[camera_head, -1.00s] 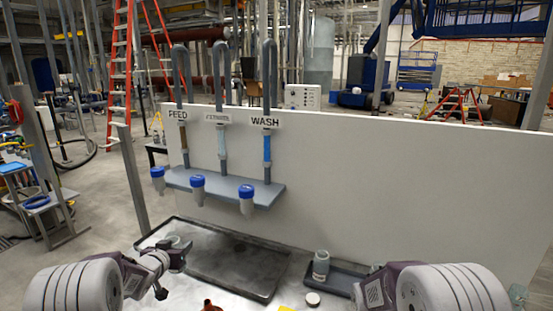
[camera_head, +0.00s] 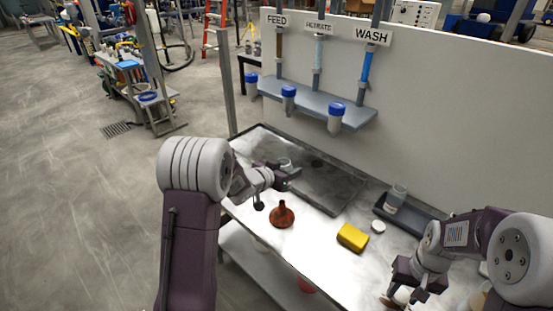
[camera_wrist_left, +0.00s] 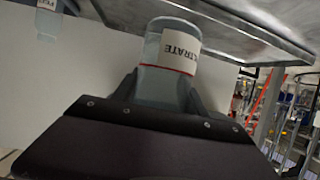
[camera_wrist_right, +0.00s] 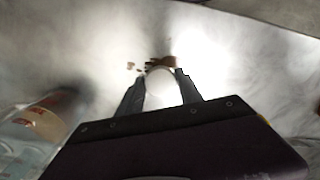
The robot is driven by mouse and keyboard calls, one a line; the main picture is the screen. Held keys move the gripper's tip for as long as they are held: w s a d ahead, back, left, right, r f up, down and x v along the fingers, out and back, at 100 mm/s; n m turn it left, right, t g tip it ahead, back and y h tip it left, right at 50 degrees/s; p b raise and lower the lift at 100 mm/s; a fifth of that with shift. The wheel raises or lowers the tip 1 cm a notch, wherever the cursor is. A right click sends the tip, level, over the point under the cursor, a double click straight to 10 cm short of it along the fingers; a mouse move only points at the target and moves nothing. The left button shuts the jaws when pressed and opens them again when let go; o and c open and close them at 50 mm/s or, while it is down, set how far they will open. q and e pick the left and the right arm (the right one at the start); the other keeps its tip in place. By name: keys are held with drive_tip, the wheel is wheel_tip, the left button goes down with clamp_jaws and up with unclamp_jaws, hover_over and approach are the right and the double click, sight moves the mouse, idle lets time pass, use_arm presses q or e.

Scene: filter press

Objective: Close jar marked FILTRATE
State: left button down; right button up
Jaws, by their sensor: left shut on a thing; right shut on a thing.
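The FILTRATE jar (camera_wrist_left: 165,75) is clear grey with a white label; its label reads partly in the left wrist view. My left gripper (camera_head: 287,175) is shut on this jar, which shows at the dark tray's near-left edge in the head view (camera_head: 286,163). My right gripper (camera_head: 405,287) is low at the table's near right side. It is shut on a round white thing (camera_wrist_right: 162,85) that looks like a lid. Another white lid (camera_head: 378,227) lies flat on the table, apart from both grippers.
A red-brown funnel (camera_head: 282,215) and a yellow block (camera_head: 352,237) stand between the grippers. A clear jar (camera_head: 397,196) stands in a small dark tray at the right. The large tray (camera_head: 336,209) lies behind. Blue-capped tubes (camera_head: 336,118) hang from the shelf.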

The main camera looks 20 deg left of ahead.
use_arm(q)
drive_tip(key=s+d+f+m+g+h, duration=0.1)
drive_tip(key=s+d+f+m+h, duration=0.1)
drive_tip(key=d, duration=0.6)
drive_tip(key=s+d+f+m+g+h, duration=0.1)
drive_tip(key=s+d+f+m+h, duration=0.1)
drive_tip(key=d, duration=0.6)
drive_tip(key=s+m+h, duration=0.1)
drive_tip(key=s, duration=0.1)
drive_tip(key=shift+s+d+g, duration=0.3)
drive_tip(key=shift+d+g, duration=0.1)
